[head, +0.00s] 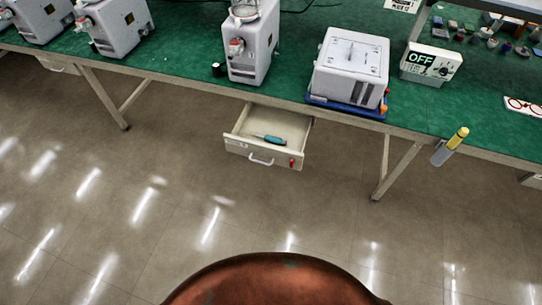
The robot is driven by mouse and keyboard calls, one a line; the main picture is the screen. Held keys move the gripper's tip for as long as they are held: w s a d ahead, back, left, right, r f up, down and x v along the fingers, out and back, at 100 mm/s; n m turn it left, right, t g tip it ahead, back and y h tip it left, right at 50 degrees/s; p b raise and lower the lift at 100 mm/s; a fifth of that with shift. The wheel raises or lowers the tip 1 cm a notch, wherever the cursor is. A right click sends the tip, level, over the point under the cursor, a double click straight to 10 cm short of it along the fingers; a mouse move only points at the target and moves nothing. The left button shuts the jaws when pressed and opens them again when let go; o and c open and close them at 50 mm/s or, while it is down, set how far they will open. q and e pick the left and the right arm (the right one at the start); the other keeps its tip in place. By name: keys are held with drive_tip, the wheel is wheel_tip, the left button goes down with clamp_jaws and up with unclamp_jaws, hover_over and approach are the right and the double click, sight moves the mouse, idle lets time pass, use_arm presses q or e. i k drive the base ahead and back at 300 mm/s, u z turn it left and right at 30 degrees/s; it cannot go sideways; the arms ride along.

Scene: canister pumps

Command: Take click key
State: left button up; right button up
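An open drawer (237,143) hangs under the green-topped table. In it lies a slim tool with a teal handle (274,140) and a darker, thin end pointing left; I cannot tell for sure whether it is the click key. A small red item (291,163) sits at the right of the drawer front. A yellow-topped grey cylindrical thing (458,138) is at the table's front edge on the right; what it is cannot be made out. Neither of my grippers is in view.
The green table (184,60) carries a white box-shaped unit (350,66) on a blue tray (327,103), several white pump units such as the middle one (250,48), and an OFF sign (430,62). The tiled floor (120,200) before the drawer is clear.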

sight(266, 138)
drive_tip(key=u, duration=1.45)
drive_tip(key=i, duration=1.6)
drive_tip(key=z, duration=1.6)
